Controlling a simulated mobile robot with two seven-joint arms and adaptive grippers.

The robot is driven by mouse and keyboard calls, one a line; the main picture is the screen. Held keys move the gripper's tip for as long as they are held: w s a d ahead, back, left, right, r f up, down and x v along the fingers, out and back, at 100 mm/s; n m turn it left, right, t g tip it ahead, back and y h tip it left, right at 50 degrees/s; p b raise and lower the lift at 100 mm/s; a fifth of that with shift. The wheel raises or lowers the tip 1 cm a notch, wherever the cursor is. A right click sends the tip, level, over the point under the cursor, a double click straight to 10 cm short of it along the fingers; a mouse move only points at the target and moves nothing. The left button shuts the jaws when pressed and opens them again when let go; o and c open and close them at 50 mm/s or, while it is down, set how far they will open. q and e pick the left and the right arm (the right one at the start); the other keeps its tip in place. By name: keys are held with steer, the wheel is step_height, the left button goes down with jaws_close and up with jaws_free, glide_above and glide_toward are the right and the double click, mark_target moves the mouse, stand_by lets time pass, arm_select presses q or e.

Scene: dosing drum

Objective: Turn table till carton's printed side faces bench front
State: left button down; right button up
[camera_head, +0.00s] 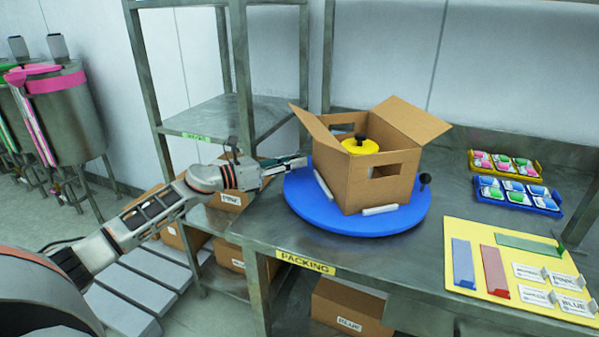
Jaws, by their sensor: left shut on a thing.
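A blue round turntable (300,201) lies on the packing bench (455,195). An open brown carton (362,188) stands upright on it, turned with a corner toward the bench front. No print shows on its two visible walls; the other walls are hidden. A yellow lid with a black knob (360,146) shows inside the carton. A black knob (424,180) stands at the turntable's right rim. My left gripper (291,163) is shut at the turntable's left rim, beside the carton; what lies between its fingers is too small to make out. My right gripper is not in view.
White strips (380,210) flank the carton's base. A yellow board (487,236) with coloured strips and cards lies at the bench's right, with yellow and blue trays (517,193) of packets behind it. A metal shelf (200,122) stands behind my left arm.

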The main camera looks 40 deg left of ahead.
arm_select(q)
steer(key=shift+w+a+f+h+b, duration=0.1)
steer(key=shift+w+f+h+b, duration=0.05)
steer(key=shift+w+h+b, duration=0.2)
steer(key=shift+s, duration=0.1)
steer(key=c, duration=1.8)
jaws_free()
steer(key=shift+v, duration=6)
steer(key=shift+r, duration=0.25)
